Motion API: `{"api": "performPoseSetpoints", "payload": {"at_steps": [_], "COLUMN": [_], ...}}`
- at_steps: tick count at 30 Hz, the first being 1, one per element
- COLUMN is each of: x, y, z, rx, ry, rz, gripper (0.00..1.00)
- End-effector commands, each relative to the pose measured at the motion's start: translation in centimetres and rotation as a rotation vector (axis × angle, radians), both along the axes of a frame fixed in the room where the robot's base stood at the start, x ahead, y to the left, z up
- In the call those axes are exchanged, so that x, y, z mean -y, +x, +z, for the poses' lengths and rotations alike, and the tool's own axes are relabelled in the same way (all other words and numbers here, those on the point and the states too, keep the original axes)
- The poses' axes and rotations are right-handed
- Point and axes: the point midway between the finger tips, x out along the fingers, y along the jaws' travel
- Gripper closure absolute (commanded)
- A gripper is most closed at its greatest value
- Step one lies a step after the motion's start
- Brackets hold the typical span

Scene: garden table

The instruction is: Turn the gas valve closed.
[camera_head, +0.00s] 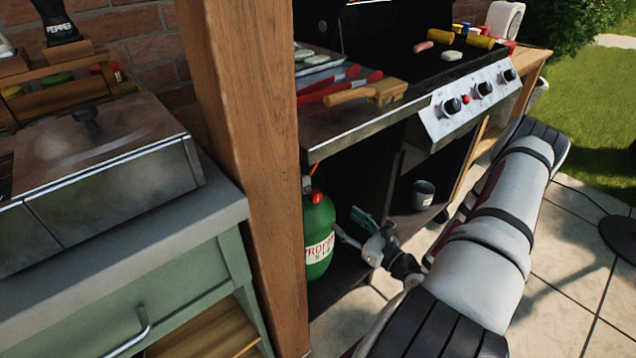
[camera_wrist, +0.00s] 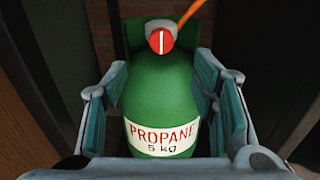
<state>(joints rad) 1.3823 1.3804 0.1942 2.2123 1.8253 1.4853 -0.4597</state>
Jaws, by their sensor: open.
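The gas valve (camera_head: 316,196) is a red knob on top of a green propane bottle (camera_head: 319,222). The bottle stands upright on the lower shelf of the grill cart, partly hidden by the wooden post. In the wrist view the valve (camera_wrist: 162,39) shows a white bar standing nearly upright on its red face, and an orange hose rises from it. My gripper (camera_head: 350,225) is open, just right of the bottle in the head view. In the wrist view its fingers (camera_wrist: 158,100) stand apart on either side of the bottle (camera_wrist: 158,95), below the valve, and nothing is held.
The thick wooden post (camera_head: 252,150) stands left of the bottle. The grill's side shelf (camera_head: 345,110) overhangs it, with red tongs and a wooden brush on top. A dark metal cup (camera_head: 422,195) stands on the cart's shelf to the right. A green cabinet (camera_head: 170,310) is at left.

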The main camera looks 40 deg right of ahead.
Motion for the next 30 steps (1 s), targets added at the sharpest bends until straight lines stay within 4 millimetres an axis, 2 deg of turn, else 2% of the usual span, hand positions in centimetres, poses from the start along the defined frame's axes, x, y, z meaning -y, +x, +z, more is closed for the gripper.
{"api": "performPoseSetpoints", "payload": {"at_steps": [4, 8, 21, 25, 30], "x": [0.0, -0.1, -0.4, -0.4, -0.5], "y": [0.9, 2.9, 11.1, 12.7, 13.6], "z": [-0.1, -0.1, -0.1, -0.1, -0.1], "rx": [0.000, 0.002, 0.001, 0.001, 0.000], "ry": [0.000, -0.002, -0.002, -0.001, 0.001], "rz": [-0.001, 0.001, 0.000, 0.000, -0.001], "gripper": [0.47, 0.47, 0.47, 0.47, 0.47]}}
